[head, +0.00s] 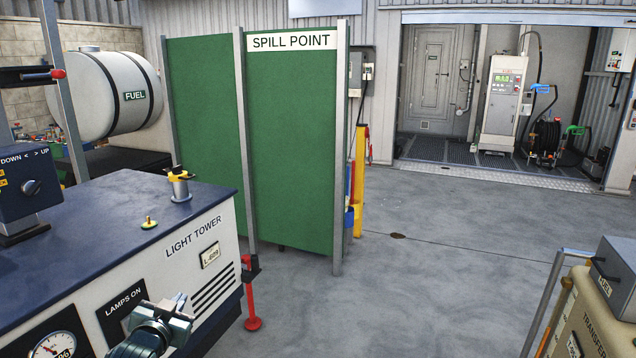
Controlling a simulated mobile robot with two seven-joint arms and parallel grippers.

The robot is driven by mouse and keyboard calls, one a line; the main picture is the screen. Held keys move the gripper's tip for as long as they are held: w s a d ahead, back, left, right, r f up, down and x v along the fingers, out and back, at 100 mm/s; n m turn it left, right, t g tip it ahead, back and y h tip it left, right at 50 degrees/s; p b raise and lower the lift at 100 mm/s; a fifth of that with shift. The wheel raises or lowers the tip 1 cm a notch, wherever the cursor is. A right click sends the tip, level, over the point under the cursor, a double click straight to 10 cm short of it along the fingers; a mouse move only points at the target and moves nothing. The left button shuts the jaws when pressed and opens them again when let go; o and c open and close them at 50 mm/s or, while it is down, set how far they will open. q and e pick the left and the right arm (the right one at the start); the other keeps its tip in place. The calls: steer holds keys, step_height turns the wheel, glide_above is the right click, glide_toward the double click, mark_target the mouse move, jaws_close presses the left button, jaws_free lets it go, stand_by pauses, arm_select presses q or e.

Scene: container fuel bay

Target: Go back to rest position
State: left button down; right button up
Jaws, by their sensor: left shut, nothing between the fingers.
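My left gripper (176,308) is at the lower left, in front of the light tower (196,243) and its side panel. It is shut and empty, with its fingers pointing up and to the right. It covers part of the panel near the LAMPS ON plate (124,313). I cannot tell whether it touches the panel. My right gripper is not in view.
A transfer unit (598,310) is at the lower right. The floor between is clear.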

arm_select(q)
steer(key=s+d+f+g+h, duration=0.2)
steer(key=s+d+f, duration=0.6)
steer(key=s+f, duration=0.4)
steer(key=s+d+f+g, duration=0.1)
steer(key=s+d, duration=0.3)
steer(key=s, duration=0.6)
steer(key=s+d+f+g+h, duration=0.1)
steer(key=s+d+f+g, duration=0.1)
steer(key=s, duration=0.9)
steer(key=shift+s+d+f+h, duration=0.25)
steer(key=shift+d+f, duration=0.3)
steer(key=shift+d, duration=0.4)
